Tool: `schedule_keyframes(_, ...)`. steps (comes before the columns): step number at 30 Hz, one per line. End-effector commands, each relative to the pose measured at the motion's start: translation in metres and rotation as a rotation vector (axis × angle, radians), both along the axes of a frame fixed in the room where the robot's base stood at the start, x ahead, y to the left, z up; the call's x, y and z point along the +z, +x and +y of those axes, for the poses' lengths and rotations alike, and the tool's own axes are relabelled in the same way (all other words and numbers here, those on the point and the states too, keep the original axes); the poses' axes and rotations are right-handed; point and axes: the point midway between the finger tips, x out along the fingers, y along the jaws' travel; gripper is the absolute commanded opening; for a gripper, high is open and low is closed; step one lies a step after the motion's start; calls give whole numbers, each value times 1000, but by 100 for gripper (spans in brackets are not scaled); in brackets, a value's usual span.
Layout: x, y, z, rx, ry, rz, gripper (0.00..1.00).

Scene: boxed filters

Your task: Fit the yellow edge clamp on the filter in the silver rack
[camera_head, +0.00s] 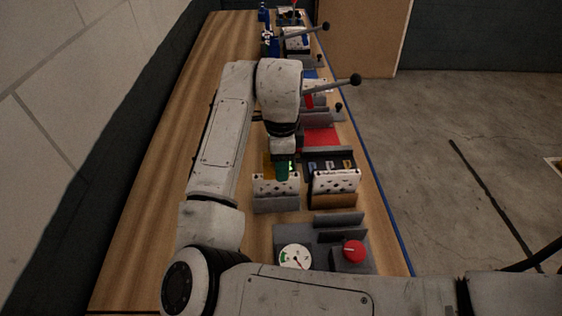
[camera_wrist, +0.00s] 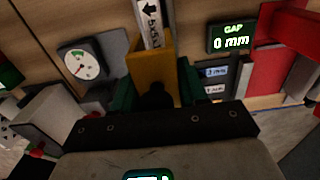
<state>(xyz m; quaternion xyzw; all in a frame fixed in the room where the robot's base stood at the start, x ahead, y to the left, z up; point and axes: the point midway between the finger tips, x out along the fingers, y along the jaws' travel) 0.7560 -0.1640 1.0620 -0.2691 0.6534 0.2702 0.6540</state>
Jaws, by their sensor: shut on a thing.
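My gripper (camera_head: 281,172) has green fingers and is shut on the yellow edge clamp (camera_head: 268,163). In the wrist view the clamp (camera_wrist: 150,66) stands between the two green fingers of the gripper (camera_wrist: 157,92). A white perforated filter (camera_head: 276,186) sits in the grey, silver-looking rack (camera_head: 276,205), right below and in front of the gripper in the head view. In the wrist view a white strip with an arrow (camera_wrist: 150,20) lines up with the clamp's far end. I cannot tell whether the clamp touches or straddles it. The fingers partly hide the clamp in the head view.
A second white filter (camera_head: 337,181) sits in a brown rack (camera_head: 335,202) to the right. A display (camera_wrist: 232,37) reads GAP 0 mm. A dial gauge (camera_head: 296,257) and a red knob (camera_head: 353,250) stand nearer. The table's left side (camera_head: 150,190) is clear.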

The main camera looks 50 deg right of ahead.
Motion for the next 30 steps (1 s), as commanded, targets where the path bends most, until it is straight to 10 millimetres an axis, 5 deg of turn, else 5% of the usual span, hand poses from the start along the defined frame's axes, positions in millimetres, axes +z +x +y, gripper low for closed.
schedule_keyframes(30,-15,0,0,0,0,0,11)
